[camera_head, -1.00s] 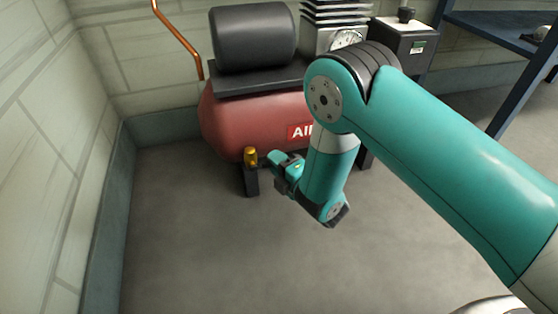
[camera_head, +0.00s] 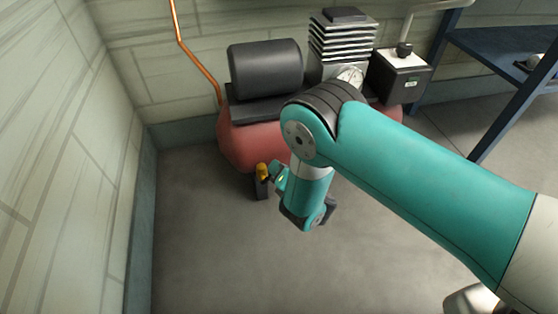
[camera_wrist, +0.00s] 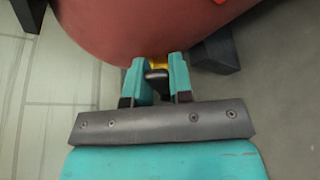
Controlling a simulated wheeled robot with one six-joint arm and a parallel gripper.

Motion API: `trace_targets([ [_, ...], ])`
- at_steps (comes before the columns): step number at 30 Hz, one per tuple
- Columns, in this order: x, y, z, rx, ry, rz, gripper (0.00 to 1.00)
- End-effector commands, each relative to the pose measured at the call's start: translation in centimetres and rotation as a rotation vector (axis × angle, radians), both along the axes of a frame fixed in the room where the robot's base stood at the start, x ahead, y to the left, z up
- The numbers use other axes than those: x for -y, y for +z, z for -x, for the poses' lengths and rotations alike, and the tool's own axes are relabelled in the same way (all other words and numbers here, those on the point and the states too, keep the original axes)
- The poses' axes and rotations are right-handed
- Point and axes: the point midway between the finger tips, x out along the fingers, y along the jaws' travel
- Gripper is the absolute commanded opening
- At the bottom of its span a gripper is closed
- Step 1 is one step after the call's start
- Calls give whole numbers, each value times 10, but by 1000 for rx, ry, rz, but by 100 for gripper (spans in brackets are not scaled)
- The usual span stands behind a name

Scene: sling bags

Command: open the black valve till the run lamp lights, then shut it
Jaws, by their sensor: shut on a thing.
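The black valve handle (camera_wrist: 156,77) shows between the two teal fingers of my gripper (camera_wrist: 159,70) in the wrist view. My gripper is shut on it. A yellow brass fitting (camera_wrist: 158,62) sits just beyond it, under the red tank (camera_wrist: 140,25). In the head view the brass fitting (camera_head: 263,171) stands low at the tank's front left, with my gripper (camera_head: 277,174) right beside it; the handle is hidden there. I cannot make out a run lamp; a black box (camera_head: 399,76) with a knob and a small green mark stands at the tank's right end.
The red compressor tank (camera_head: 245,146) carries a black cylinder (camera_head: 265,68) and a finned block (camera_head: 343,40) with a dial (camera_head: 350,75). A copper pipe (camera_head: 190,55) runs up the wall at left. Blue shelving (camera_head: 500,55) stands at right. The floor (camera_head: 225,250) in front is clear.

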Motion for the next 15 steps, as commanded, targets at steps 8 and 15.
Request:
trace_targets([
  [8, -3, 7, 1, 38, -3, 139, 0],
  [15, -5, 8, 1, 53, -3, 187, 0],
])
